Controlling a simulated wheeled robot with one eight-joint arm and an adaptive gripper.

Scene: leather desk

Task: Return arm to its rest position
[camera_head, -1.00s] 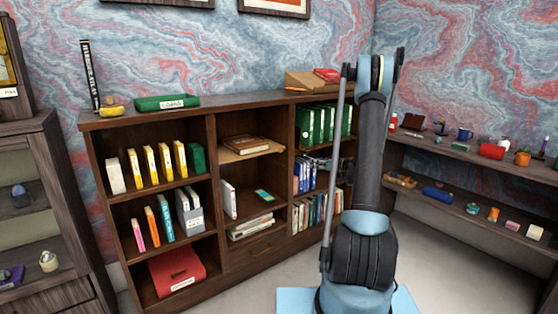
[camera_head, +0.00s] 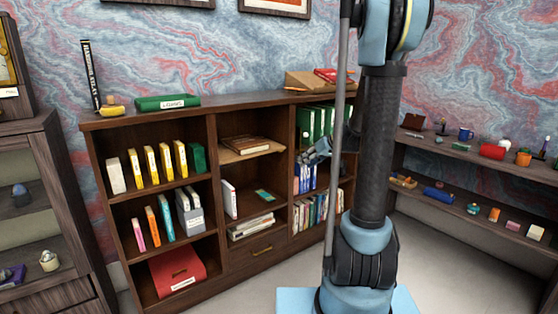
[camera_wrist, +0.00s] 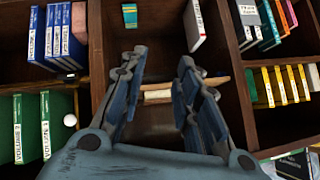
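In the head view part of my gripper (camera_head: 318,152) shows in front of the bookcase's right column, beside the green binders (camera_head: 316,121). The rest of the hand is hidden behind my arm, which stands tall at the right of centre.
The wooden bookcase (camera_head: 222,201) holds yellow, blue and green books and a red box (camera_head: 177,270). Shelves with small objects (camera_head: 482,150) line the right wall. A cabinet stands at the left edge.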

